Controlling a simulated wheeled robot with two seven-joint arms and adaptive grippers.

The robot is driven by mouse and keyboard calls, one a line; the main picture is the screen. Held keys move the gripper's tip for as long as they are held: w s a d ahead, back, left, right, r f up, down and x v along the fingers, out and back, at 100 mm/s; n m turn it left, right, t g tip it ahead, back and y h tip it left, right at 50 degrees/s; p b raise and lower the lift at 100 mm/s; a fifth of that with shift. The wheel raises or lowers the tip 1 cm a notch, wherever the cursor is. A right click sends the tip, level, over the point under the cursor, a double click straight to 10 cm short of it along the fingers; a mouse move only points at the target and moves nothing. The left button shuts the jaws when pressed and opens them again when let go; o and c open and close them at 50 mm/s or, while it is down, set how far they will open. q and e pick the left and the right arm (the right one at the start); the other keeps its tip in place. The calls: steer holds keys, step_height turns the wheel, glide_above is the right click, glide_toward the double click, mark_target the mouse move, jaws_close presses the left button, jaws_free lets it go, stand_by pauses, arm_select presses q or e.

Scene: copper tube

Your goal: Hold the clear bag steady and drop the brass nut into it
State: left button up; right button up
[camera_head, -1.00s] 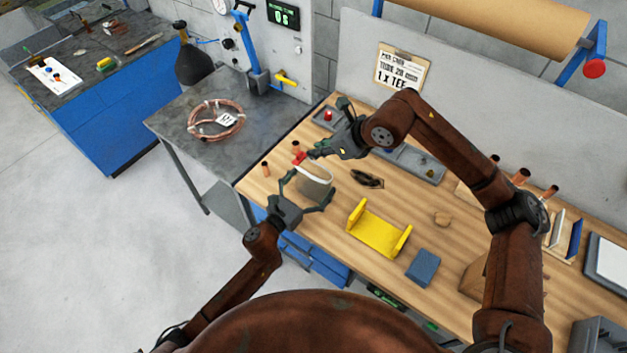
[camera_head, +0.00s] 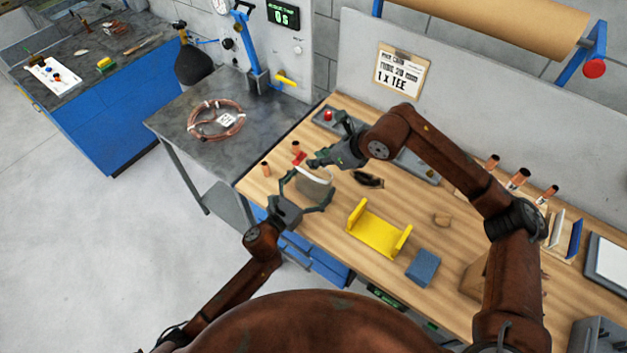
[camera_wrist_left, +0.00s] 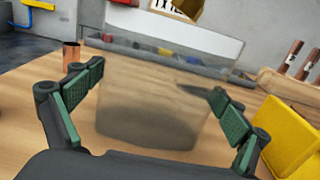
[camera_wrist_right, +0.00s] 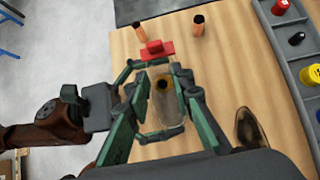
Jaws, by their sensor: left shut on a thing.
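The clear bag (camera_head: 314,188) stands upright on the wooden bench, greyish and see-through. My left gripper (camera_head: 307,190) is shut on it, one finger at each side, as the left wrist view shows (camera_wrist_left: 150,115). The brass nut (camera_wrist_right: 162,84) shows in the right wrist view over the bag's mouth. In the left wrist view the nut (camera_wrist_left: 188,8) is in the air above the bag's rim, cut by the top edge. My right gripper (camera_head: 318,160) is beside and above the bag. Its fingers (camera_wrist_right: 162,100) are apart, with a gap around the nut and no visible contact.
A red piece (camera_wrist_right: 154,50) and copper tube pieces (camera_wrist_right: 198,24) stand just beyond the bag. A grey parts tray (camera_wrist_right: 282,60) lies along the back. A yellow cradle (camera_head: 378,232) and a blue block (camera_head: 423,267) sit to the right. A dark object (camera_head: 368,179) lies nearby.

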steer(key=o, duration=0.4)
steer(key=shift+r, duration=0.1)
steer(key=v, duration=1.2)
arm_select(q)
steer(key=o, duration=0.9)
steer(key=shift+c, duration=0.2)
arm_select(e)
steer(key=shift+w, duration=0.1)
